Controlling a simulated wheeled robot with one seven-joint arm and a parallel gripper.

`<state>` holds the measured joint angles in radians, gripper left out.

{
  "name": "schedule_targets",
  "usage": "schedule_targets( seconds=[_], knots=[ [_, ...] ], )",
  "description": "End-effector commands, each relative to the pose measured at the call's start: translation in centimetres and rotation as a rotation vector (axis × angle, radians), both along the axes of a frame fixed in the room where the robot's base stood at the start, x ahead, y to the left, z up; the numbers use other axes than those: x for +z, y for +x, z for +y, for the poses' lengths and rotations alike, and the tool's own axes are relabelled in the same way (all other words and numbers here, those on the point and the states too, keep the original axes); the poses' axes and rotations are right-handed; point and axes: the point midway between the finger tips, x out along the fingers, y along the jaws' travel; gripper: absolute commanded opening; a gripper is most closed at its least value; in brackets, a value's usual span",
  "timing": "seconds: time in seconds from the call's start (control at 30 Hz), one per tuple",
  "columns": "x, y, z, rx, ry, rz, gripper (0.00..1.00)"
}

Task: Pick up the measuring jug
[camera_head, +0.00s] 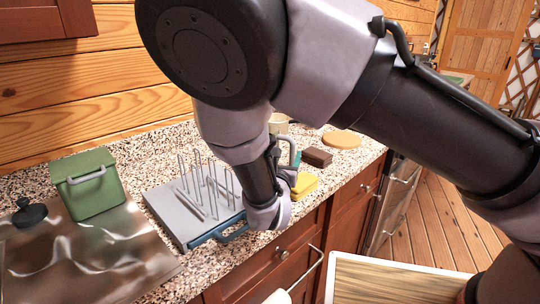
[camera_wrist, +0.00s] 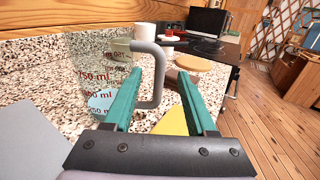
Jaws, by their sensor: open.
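The measuring jug (camera_wrist: 92,72) is clear, with red and dark millilitre markings and a grey handle. It stands upright on the speckled counter at the left of the wrist view. My gripper (camera_wrist: 160,75) is open, its teal fingers reaching forward on either side of the jug's handle. The handle shows between the fingers, and I cannot tell whether either finger touches it. In the head view, my arm hides most of the jug; a grey handle shows beside my wrist, with a little teal of my gripper (camera_head: 296,160) near it.
A grey rack with upright pegs (camera_head: 165,215) and a green lidded container (camera_head: 88,190) stand left of my wrist. A yellow block (camera_head: 305,186), a brown block (camera_head: 317,157) and a round tan board (camera_head: 341,139) lie to the right. The counter's front edge is close.

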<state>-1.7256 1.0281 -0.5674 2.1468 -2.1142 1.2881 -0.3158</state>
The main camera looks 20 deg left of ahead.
Motion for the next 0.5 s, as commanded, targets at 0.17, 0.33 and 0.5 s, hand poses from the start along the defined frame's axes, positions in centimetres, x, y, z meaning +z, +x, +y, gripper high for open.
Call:
schedule_targets(
  seconds=[0.17, 0.33, 0.5],
  knots=[
    [0.0, 2.2, -0.1, -0.002, 0.000, 0.000, 0.57],
    [0.0, 3.7, -0.1, -0.003, 0.001, 0.000, 0.57],
    [0.0, 6.4, -0.1, -0.004, 0.001, 0.000, 0.57]
  ],
)
